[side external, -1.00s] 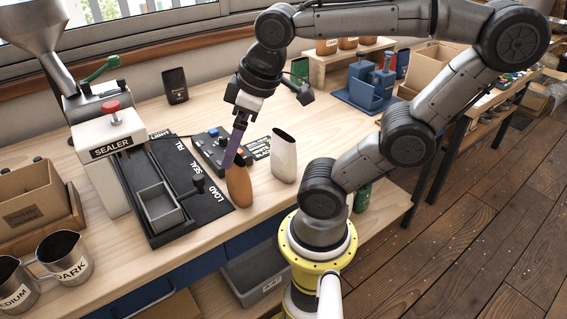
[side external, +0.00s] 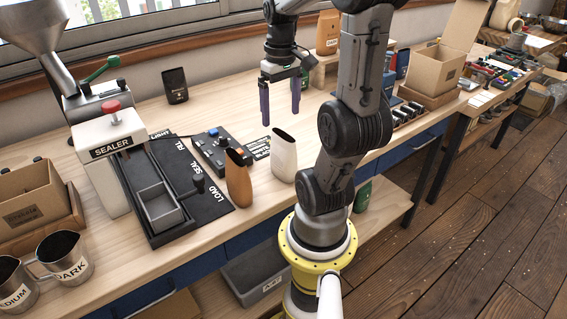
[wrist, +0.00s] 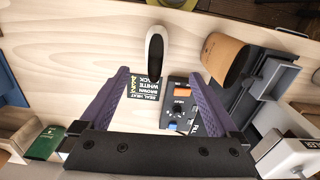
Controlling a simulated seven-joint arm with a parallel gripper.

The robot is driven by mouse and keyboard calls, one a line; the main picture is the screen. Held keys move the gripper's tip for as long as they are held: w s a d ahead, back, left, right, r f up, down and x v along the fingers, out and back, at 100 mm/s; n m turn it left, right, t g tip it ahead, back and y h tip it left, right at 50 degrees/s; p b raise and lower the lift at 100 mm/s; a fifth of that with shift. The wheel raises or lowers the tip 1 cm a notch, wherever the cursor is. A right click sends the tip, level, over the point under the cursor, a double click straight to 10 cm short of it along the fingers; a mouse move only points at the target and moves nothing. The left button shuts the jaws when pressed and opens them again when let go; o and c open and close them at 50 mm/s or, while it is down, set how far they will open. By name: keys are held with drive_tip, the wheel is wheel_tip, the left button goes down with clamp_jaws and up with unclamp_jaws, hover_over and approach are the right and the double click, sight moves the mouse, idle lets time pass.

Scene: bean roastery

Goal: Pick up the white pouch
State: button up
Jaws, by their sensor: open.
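The white pouch (side external: 283,157) stands upright and open-topped on the wooden bench, right of the brown pouch (side external: 238,178). My gripper (side external: 281,113) is above and behind the white pouch, its two purple fingers pointing down, apart and empty. In the wrist view the white pouch (wrist: 155,48) shows its dark mouth beyond the fingertips, roughly centred between them. My gripper (wrist: 160,75) is open there, with nothing between its fingers. The brown pouch (wrist: 222,58) is to the right in that view.
The sealer (side external: 108,146) with its loading tray (side external: 160,208) stands at the left. A control box (side external: 217,150) is behind the brown pouch. A black pouch (side external: 175,86) stands at the back. Metal cups (side external: 66,258) are at front left. Cardboard boxes (side external: 435,72) are at right.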

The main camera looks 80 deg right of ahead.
sight(282, 144)
wheel_tip(282, 144, down, 8)
drive_tip(key=shift+r, duration=0.1)
drive_tip(key=shift+s+d+f, duration=0.15)
drive_tip(key=shift+f, duration=1.2)
drive_tip(key=shift+s+d+f, duration=0.1)
drive_tip(key=shift+s+f, duration=0.05)
drive_tip(key=shift+f, duration=1.2)
drive_tip(key=c, duration=1.4)
drive_tip(key=shift+r, duration=0.1)
drive_tip(key=shift+c, duration=0.2)
